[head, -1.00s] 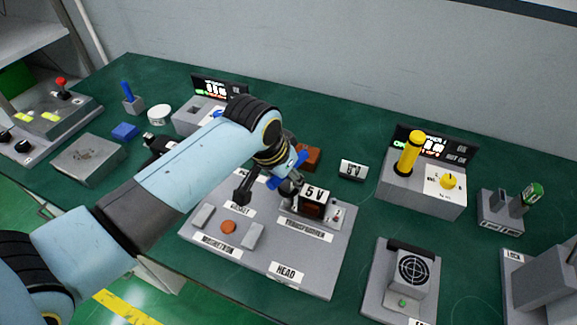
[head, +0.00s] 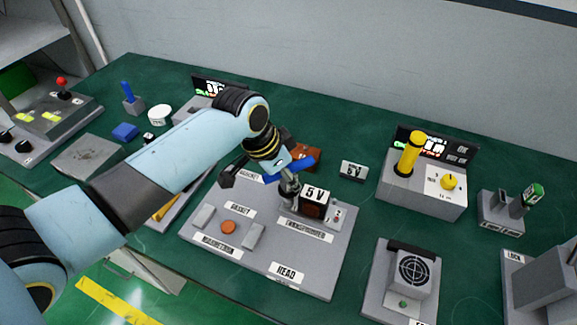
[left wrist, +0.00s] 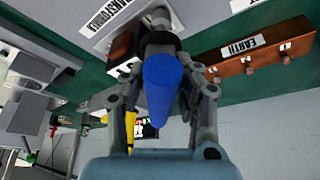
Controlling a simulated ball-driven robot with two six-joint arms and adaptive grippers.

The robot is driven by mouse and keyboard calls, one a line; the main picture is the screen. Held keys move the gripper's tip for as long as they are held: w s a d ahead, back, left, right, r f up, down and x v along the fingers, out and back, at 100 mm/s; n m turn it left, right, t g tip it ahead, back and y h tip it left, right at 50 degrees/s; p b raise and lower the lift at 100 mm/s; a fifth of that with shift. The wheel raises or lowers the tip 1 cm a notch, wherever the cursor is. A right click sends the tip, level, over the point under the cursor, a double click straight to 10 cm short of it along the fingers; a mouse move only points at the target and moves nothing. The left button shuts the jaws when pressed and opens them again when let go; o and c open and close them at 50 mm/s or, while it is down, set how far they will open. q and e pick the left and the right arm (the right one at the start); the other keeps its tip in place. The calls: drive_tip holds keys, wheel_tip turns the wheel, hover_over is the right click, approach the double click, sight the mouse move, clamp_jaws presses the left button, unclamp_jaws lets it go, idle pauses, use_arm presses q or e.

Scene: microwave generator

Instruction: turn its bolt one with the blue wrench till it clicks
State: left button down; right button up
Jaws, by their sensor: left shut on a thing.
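My right gripper is not in view.
A brown block (head: 305,151) stands close behind the gripper; in the left wrist view a brown terminal strip (left wrist: 258,55) carries an EARTH label. A grey box with a yellow handle (head: 408,155) and a fan unit (head: 412,270) stand to the right.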

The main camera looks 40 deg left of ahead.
use_arm(q)
drive_tip(key=shift+m+h, duration=0.4)
drive_tip(key=shift+m, duration=0.8)
drive_tip(key=n+y, duration=0.1)
drive_tip(key=n, duration=0.2)
drive_tip(key=shift+r, duration=4.5)
